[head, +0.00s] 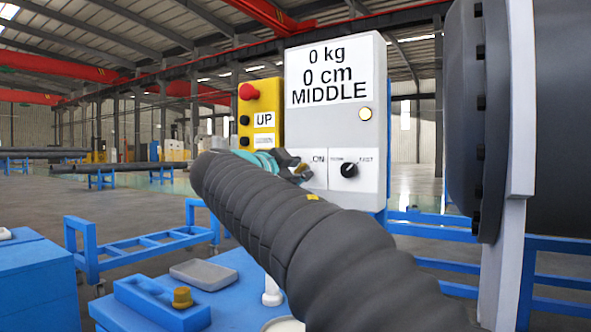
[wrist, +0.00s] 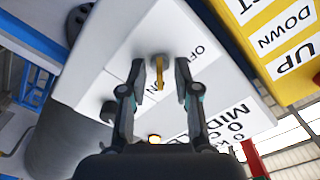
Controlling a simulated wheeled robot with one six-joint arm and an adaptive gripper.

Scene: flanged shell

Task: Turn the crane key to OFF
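The crane control box (head: 335,75) is a light grey panel reading 0 kg, 0 cm, MIDDLE. My gripper (wrist: 161,76) is open, with one finger on each side of the key and a visible gap on both sides. The OFF label (wrist: 201,52) and the ON label (wrist: 157,149) are near the key. In the head view, my gripper (head: 300,170) is at the panel's lower left and hides the key.
A black knob (head: 349,170) sits right of the key on the panel. A yellow pendant (head: 262,120) with a red button (head: 248,91) hangs at the left. A large dark flanged shell (head: 475,110) stands close on the right. A blue bench (head: 240,285) is below.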

